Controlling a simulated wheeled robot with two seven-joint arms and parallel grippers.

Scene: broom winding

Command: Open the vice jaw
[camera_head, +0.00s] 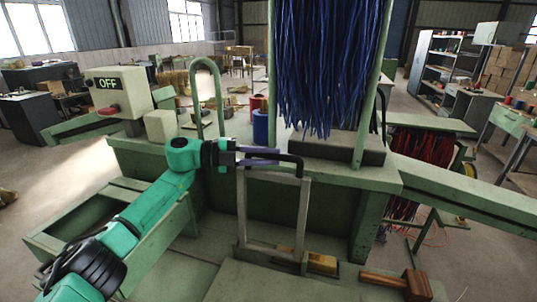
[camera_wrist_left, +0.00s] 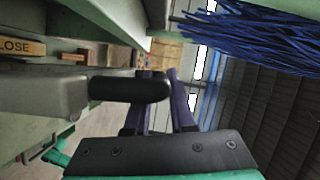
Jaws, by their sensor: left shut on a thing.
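A grey metal lever frame (camera_head: 303,210) with a black grip bar along its top stands upright at the front of the green machine. My left gripper (camera_head: 278,157) is at the black grip (camera_head: 298,166), with its purple fingers shut on it from the left. In the left wrist view, the black grip (camera_wrist_left: 130,89) reaches across to the purple fingers of my left gripper (camera_wrist_left: 160,75). A yellow plate reading "CLOSE" (camera_wrist_left: 20,47) shows there beside the lever. A bundle of blue bristles (camera_head: 325,65) hangs above the machine. The vice jaw itself cannot be made out clearly. My right gripper is not in view.
A wooden mallet (camera_head: 408,285) lies on the green surface at the lower right. A control box marked "OFF" (camera_head: 118,92) stands at the left. A green curved bar (camera_head: 207,70) rises behind my left gripper. Red bristles (camera_head: 425,150) hang at the right.

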